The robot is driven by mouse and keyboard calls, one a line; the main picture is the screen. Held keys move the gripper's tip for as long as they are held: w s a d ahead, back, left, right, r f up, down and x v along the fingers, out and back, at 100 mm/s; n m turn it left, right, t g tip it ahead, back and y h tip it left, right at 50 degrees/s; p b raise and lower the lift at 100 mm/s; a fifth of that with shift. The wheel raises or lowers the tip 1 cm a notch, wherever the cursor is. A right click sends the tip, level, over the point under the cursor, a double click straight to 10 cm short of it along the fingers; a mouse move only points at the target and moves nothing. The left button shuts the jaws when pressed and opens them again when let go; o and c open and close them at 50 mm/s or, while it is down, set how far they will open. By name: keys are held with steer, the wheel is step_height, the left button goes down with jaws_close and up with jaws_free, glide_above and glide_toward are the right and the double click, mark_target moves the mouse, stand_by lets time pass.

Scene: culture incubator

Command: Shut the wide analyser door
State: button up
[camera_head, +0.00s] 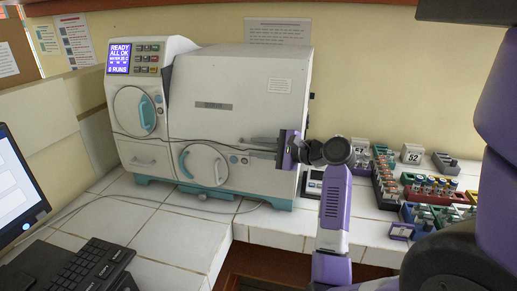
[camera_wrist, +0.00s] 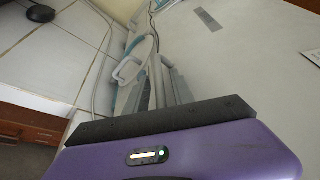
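The white analyser (camera_head: 240,120) stands on the tiled bench in the head view. Its wide door (camera_head: 215,125) is the broad front panel with a dark label strip; it looks about flush with the body, but I cannot tell if it is fully shut. The panel and label also show in the wrist view (camera_wrist: 235,60). My gripper (camera_head: 250,146) is at the right part of this front, its grey fingers (camera_wrist: 158,88) pointing left along it. Contact is unclear. Nothing is seen held, and the finger gap is hard to judge.
A small round door with a teal handle (camera_head: 147,114) is at the analyser's left. Tube racks (camera_head: 385,175) and number blocks stand to the right. Cables cross the bench.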

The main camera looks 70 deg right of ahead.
steer(key=shift+r, duration=0.1)
stand_by(0.4)
steer(key=shift+b+v, duration=0.45)
steer(key=shift+v, duration=3.4)
